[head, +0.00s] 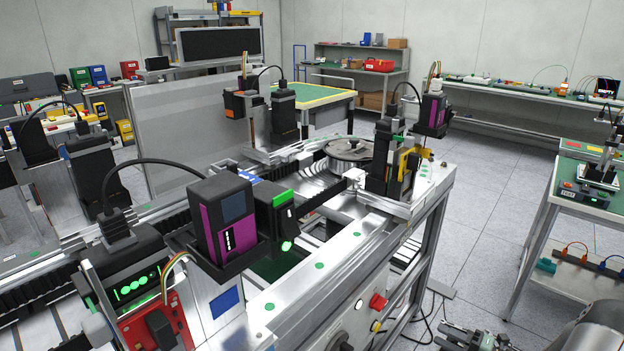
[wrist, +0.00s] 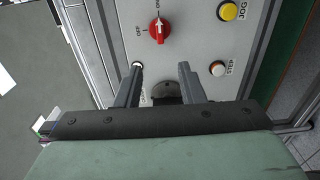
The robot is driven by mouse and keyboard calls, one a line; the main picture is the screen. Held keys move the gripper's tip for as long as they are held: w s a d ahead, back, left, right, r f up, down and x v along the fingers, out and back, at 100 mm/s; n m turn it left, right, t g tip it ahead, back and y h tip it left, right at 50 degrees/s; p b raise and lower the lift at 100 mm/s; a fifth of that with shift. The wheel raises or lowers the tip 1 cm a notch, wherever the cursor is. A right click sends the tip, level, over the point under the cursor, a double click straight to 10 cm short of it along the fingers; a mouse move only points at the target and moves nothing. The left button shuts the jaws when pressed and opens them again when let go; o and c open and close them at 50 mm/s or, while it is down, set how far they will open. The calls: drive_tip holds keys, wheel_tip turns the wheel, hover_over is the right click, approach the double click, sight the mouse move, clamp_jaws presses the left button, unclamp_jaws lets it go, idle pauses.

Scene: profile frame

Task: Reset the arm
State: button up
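My gripper (wrist: 160,82) shows in the wrist view with its two grey fingers apart and nothing gripped between them. The fingers stand in front of a grey control panel (wrist: 190,40). A red rotary switch (wrist: 157,31) is above the fingertips, its white mark toward ON. A yellow JOG button (wrist: 228,11) is at upper right and a white STEP button (wrist: 217,68) is right of the right finger. Another pale button (wrist: 137,65) is partly hidden by the left finger. In the head view, the panel's red knob (head: 378,301) is on the frame's front right.
The metal frame carries a round disc (head: 350,149) and several black and purple units (head: 224,222). A side table (head: 573,210) with devices stands at right. Cables (head: 425,322) lie on the floor by the frame. Open tiled floor (head: 490,220) lies between frame and side table.

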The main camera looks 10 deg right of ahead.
drive_tip(key=s+a+r+n+g+p, duration=0.1)
drive_tip(key=a+r+n+g, duration=0.55)
drive_tip(key=a+n, duration=0.35)
drive_tip(key=s+a+r+n+g+p, duration=0.1)
drive_tip(key=s+a+r+n+g, duration=0.1)
drive_tip(key=a+r+n+g, duration=0.55)
drive_tip(key=s+a+r+n+h+p, duration=0.1)
drive_tip(key=s+a+r+n+h, duration=0.3)
drive_tip(key=n, duration=0.5)
drive_tip(key=s+a+r+n+h+p, duration=0.1)
drive_tip(key=s+a+r+n+h, duration=0.3)
drive_tip(key=n, duration=0.6)
drive_tip(key=s+a+r+n+t+h+p, duration=0.1)
drive_tip(key=s+a+r+n+h, duration=0.2)
drive_tip(key=s+n, duration=0.5)
drive_tip(key=shift+a+r+n+h+p, duration=0.3)
drive_tip(key=shift+a+r+n+h, duration=0.1)
drive_tip(key=shift+a+r+n, duration=0.25)
drive_tip(key=shift+w+d, duration=0.1)
